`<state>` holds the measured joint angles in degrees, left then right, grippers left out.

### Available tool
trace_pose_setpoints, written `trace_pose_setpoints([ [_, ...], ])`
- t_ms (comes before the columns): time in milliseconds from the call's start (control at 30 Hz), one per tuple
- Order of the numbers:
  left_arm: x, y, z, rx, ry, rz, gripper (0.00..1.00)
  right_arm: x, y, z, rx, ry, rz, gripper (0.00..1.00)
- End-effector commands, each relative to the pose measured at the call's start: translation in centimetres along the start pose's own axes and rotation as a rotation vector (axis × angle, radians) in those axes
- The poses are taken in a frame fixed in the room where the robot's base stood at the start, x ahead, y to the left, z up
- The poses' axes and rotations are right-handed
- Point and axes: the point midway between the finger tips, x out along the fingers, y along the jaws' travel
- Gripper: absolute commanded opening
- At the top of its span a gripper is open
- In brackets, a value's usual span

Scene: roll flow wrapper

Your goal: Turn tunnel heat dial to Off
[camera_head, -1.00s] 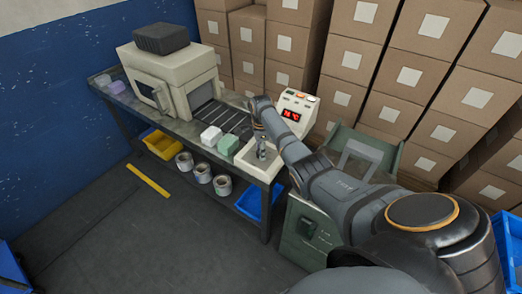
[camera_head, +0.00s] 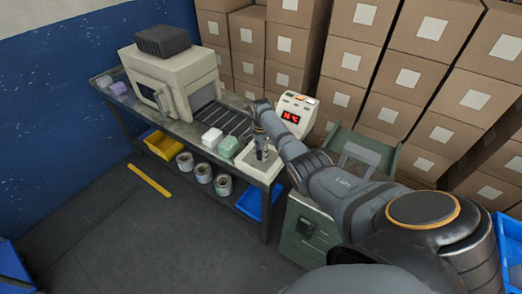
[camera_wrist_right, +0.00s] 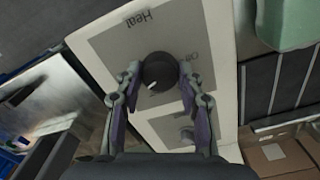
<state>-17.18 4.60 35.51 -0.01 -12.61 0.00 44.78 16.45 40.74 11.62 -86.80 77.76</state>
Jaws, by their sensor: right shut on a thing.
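The heat dial is a round black knob (camera_wrist_right: 158,68) with a white pointer mark, on a grey panel (camera_wrist_right: 118,45) lettered "Heat". In the right wrist view the mark points down and slightly left. Another label, partly hidden, lies right of the knob; it seems to begin with "O". My right gripper (camera_wrist_right: 160,76) is shut on the knob, one finger on each side. In the head view my right gripper (camera_head: 262,149) is over the pale control box (camera_head: 245,162) at the table's near end, and hides the dial. My left gripper is not in view.
The beige tunnel (camera_head: 160,75) stands at the far end of the table, with a dark conveyor (camera_head: 228,120) coming out. White (camera_head: 211,137) and green (camera_head: 228,146) packs sit beside the control box. A console (camera_head: 297,112) with a red display stands behind my arm.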

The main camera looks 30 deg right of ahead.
Motion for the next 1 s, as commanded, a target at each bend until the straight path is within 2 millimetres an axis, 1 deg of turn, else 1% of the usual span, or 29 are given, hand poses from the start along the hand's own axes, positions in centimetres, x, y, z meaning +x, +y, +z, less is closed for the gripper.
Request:
trace_pose_setpoints([
  [33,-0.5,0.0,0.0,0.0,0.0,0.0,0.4,-0.3,0.0,0.0,-0.041,0.0,0.001,0.07],
  [300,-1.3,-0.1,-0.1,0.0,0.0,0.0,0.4,-0.2,0.0,0.0,-0.297,0.001,0.0,0.07],
  [1000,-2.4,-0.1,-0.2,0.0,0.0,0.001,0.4,-0.1,-0.1,0.0,-0.963,0.001,-0.001,0.07],
])
